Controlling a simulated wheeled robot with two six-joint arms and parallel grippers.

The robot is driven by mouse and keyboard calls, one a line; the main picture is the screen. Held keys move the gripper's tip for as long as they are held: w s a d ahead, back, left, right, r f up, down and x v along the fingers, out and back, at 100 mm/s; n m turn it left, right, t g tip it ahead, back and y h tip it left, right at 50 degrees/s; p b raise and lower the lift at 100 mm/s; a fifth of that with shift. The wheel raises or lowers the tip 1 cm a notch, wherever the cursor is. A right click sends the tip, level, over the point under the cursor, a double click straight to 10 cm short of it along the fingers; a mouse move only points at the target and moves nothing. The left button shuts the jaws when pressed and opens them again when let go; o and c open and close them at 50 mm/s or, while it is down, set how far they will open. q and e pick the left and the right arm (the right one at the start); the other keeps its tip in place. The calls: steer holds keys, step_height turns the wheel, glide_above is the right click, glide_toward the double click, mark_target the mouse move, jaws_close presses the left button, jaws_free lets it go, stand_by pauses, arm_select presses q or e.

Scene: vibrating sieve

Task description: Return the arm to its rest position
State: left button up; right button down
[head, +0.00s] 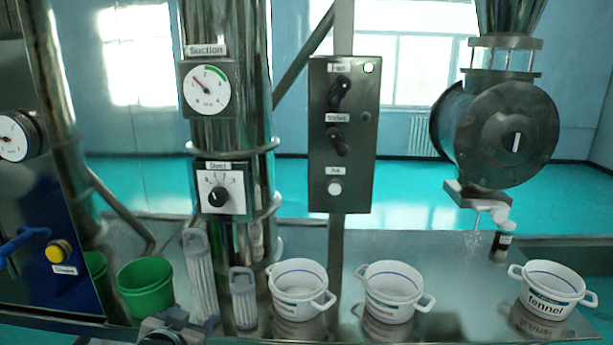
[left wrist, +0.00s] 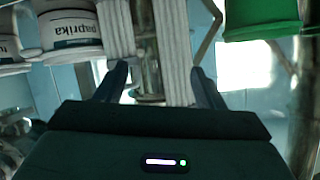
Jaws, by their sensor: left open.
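My left gripper (head: 178,328) shows at the bottom edge of the head view, in front of the green bucket and the tall pleated filter, partly cut off by the frame. In the left wrist view, my left gripper (left wrist: 159,76) has its two dark fingers spread apart with nothing held between them. Beyond the fingers stand the tall pleated filter (head: 201,275) and the short pleated filter (head: 243,298). I cannot tell whether the gripper touches either one. My right gripper is not in view.
A green bucket (head: 146,288) stands left of the filters. White buckets (head: 298,290), (head: 392,292) and a fennel bucket (head: 548,290) stand along the steel table (head: 455,265). A small dark bottle (head: 501,246) is below the valve outlet. A control box (head: 343,135) hangs above.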

arm_select(q)
steer(key=s+a+f+n+g, duration=0.1)
steer(key=s+f+g, duration=0.2)
steer(key=s+f, duration=0.6)
steer(key=s+a+f+g, duration=0.1)
steer(key=s+f+g, duration=0.35)
steer(key=s, duration=0.75)
steer(key=s+a+f+n+g, duration=0.1)
steer(key=s+f+g, duration=0.2)
steer(key=s+f, duration=0.6)
step_height(320, 180, down, 30)
steer(key=s+a+y+b, duration=0.1)
steer(key=s+a+b, duration=0.1)
steer(key=a, duration=0.1)
steer(key=s+f+g+b, duration=0.1)
steer(key=s+f, duration=1.7)
steer(key=f, duration=0.3)
steer(key=shift+a+g, duration=0.35)
steer(key=shift+f, duration=0.1)
